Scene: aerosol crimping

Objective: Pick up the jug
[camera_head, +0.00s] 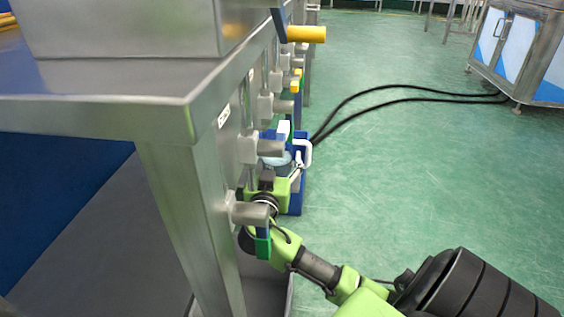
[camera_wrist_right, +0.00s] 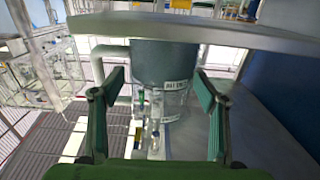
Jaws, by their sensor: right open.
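The jug (camera_wrist_right: 165,65) is a cylinder with a dark grey-blue upper part, a clear lower part and a white handle on its left side in the wrist view. In the head view the jug (camera_head: 275,161) shows partly, beside the metal table, with its white handle (camera_head: 306,152) facing right. My right gripper (camera_wrist_right: 159,84) is open, with one green finger on each side of the jug. Both fingers look apart from the jug, though contact is hard to judge. In the head view the fingers are mostly hidden behind my wrist. My left gripper is not in view.
The metal table (camera_head: 100,118) stands close on the left, with a row of valves and yellow handles (camera_head: 306,34) along its side. A blue holder (camera_head: 296,198) is around the jug. Black hoses (camera_head: 400,100) cross the green floor to a cabinet (camera_head: 518,50). The floor at right is open.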

